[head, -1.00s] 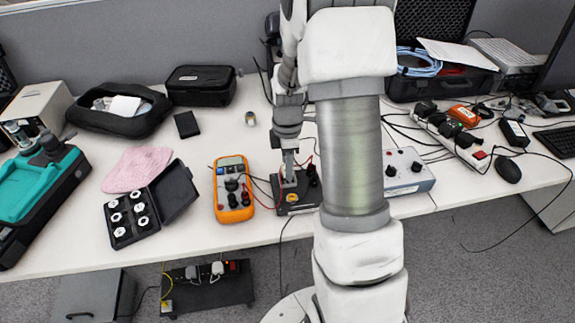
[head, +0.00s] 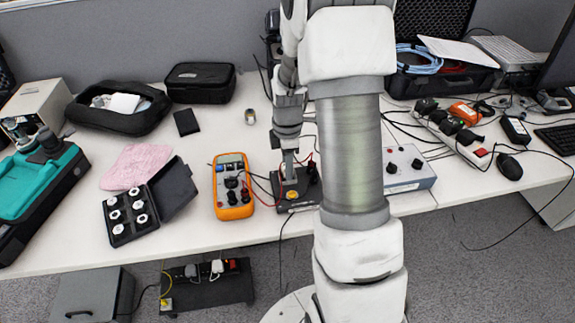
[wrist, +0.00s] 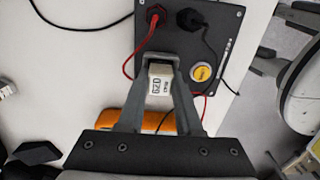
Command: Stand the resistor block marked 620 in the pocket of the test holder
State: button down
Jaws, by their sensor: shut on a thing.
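The test holder (head: 309,197) is a black box on the white table, partly hidden behind my arm. In the wrist view the holder (wrist: 188,45) shows a red plug, a black plug and a round yellow button. My gripper (wrist: 160,66) is shut on a pale resistor block (wrist: 159,85), whose face reads 620. The block is at the holder's near edge in the wrist view. The pocket is hidden, so I cannot tell whether the block is in it or above it. In the head view my gripper (head: 288,172) points down at the holder.
An orange multimeter (head: 233,200) stands left of the holder, with red and black leads running to it. Farther left are an open black case (head: 150,228) with several white pieces and a pink cloth (head: 136,165). A grey box (head: 408,180) sits right of my arm.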

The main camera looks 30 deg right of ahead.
jog(key=shift+f, duration=0.15)
jog(key=c, duration=0.5)
grip_release()
jog(key=o, duration=0.4)
jog(key=shift+r+p, duration=3.1)
jog(key=shift+r, duration=1)
